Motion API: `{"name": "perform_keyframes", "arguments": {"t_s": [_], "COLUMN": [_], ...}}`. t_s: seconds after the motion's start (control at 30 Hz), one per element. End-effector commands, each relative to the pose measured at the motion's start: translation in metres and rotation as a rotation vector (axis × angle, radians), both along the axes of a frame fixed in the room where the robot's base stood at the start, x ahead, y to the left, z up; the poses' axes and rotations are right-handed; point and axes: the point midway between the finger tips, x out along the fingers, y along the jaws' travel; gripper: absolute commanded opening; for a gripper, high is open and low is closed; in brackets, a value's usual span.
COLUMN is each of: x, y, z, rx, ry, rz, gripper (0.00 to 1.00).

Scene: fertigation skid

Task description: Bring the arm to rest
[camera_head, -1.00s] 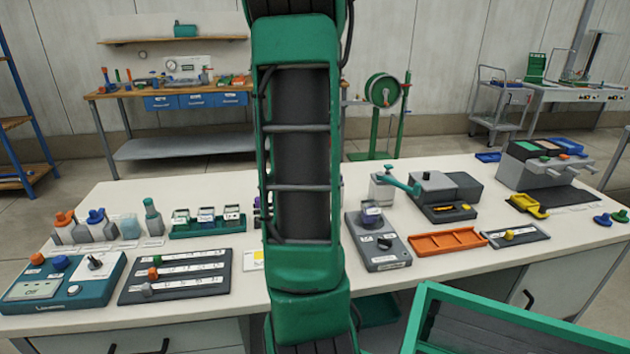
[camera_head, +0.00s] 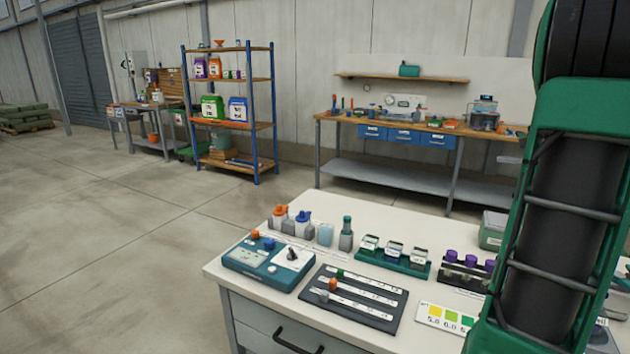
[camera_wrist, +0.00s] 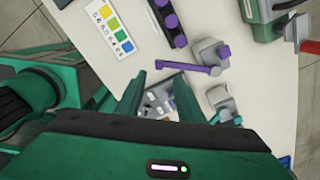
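My arm (camera_head: 565,215) stands upright at the right edge of the head view, green with a dark middle section. My gripper (camera_wrist: 160,80) does not show in the head view. In the wrist view its two green fingers stand apart above the white bench. A grey item with small coloured parts (camera_wrist: 160,100) shows between and below the fingers; I see no finger closed on it, and its lower part is hidden by the gripper body.
The white bench (camera_head: 240,258) carries a teal meter (camera_head: 262,262), a dark slider board (camera_head: 350,300), bottles (camera_head: 346,235) and a colour chart (camera_head: 445,318). In the wrist view, a purple-handled lever (camera_wrist: 190,67) lies close to the fingers.

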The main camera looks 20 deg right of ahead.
Motion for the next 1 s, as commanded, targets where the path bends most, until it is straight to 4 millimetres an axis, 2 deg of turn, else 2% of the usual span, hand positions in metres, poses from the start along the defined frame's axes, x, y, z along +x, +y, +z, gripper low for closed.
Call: {"name": "perform_keyframes", "arguments": {"t_s": [0.13, 0.23, 0.4, 0.53, 0.77, 0.9, 1.0], "x": [0.004, 0.013, 0.027, 0.030, 0.017, -0.001, -0.015], "y": [0.010, 0.034, 0.098, 0.149, 0.232, 0.276, 0.301], "z": [0.000, -0.001, -0.007, -0.015, -0.036, -0.052, -0.065], "rx": [0.002, 0.005, 0.009, 0.011, 0.009, 0.008, 0.008], "ry": [-0.003, -0.009, -0.022, -0.028, -0.031, -0.027, -0.022], "rz": [0.055, 0.197, 0.600, 0.936, 1.534, 1.900, 2.141], "gripper": [0.34, 0.34, 0.34, 0.34, 0.34, 0.34, 0.34]}}
